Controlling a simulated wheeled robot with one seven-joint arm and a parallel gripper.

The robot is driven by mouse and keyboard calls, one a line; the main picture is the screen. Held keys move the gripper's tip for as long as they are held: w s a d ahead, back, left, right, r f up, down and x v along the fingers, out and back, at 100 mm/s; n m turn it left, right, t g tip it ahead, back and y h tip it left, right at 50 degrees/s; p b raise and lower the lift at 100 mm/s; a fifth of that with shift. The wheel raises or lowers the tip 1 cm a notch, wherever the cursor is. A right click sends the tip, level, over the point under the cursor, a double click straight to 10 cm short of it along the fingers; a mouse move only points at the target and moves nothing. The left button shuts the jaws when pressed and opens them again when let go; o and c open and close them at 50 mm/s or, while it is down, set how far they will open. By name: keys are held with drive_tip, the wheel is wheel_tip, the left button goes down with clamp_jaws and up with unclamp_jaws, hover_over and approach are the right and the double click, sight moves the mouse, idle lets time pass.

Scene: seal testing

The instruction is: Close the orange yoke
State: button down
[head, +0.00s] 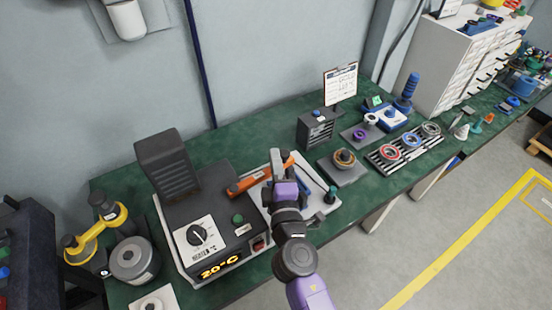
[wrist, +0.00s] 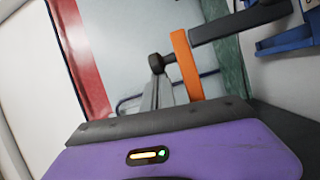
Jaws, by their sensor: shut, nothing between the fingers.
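The orange yoke (head: 247,183) is a straight orange bar on the right side of the dark heater unit (head: 205,185) in the head view. It slants up to the right, and my gripper hides part of it. In the wrist view the orange yoke (wrist: 186,65) stands close ahead, nearly upright, beside a black knob (wrist: 155,63) and a dark bar. My gripper (head: 277,157) is shut and empty, right by the yoke's right part. I cannot tell whether it touches the yoke.
The heater has a black dial, a green button and a lit 20°C display (head: 221,268). A pale tray (head: 325,208) lies under its right side. Seal parts and a rack (head: 405,150) stand to the right on the green bench (head: 240,133). A grey wall rises behind.

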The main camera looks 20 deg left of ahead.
drive_tip(key=v, duration=0.7)
drive_tip(key=shift+s+d, duration=0.15)
drive_tip(key=shift+s, duration=0.2)
drive_tip(key=s+d+f+m+g+h, duration=0.1)
drive_tip(key=s+d+f+m+h, duration=0.35)
drive_tip(key=s+d+m, duration=0.8)
drive_tip(key=s+d+r+m+h, duration=0.1)
drive_tip(key=s+d+r+m, duration=0.1)
drive_tip(key=s+d, duration=0.3)
drive_tip(key=s+d+r+m+g, duration=0.1)
drive_tip(key=s+d+r+m, duration=0.2)
drive_tip(key=s+d, duration=0.3)
drive_tip(key=s+d+r+m+h, duration=0.1)
drive_tip(key=s+d, duration=0.4)
drive_tip(key=s, duration=0.5)
drive_tip(key=r+m, duration=0.1)
drive_tip(key=m, duration=0.1)
drive_tip(key=shift+s+d+r+m+h, duration=0.2)
drive_tip(key=shift+r+m+h, duration=0.05)
drive_tip(key=shift+m+h, duration=0.1)
